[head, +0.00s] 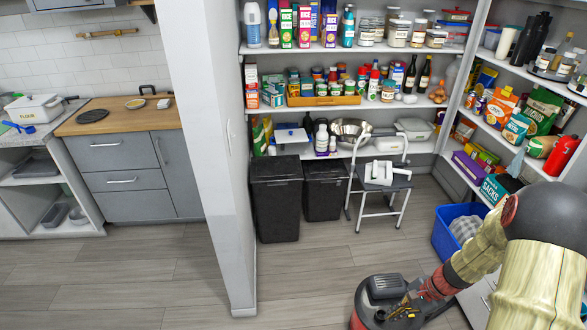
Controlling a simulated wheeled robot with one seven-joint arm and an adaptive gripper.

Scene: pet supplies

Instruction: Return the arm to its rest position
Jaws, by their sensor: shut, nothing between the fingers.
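My arm (530,255) comes in at the lower right of the head view, with beige links and a dark rounded joint. It bends down and to the left toward the bottom edge. My gripper (402,308) is small and dark at the low end of the arm. It is shut with nothing in it. Its fingertips are hard to make out against the dark surfaces behind them.
Full pantry shelves (350,104) line the back and right. A blue bin (446,236) stands close to the arm. Two black bins (277,205) and a step stool (383,190) stand at the back. A white partition (222,150) stands left; floor (310,280) between is clear.

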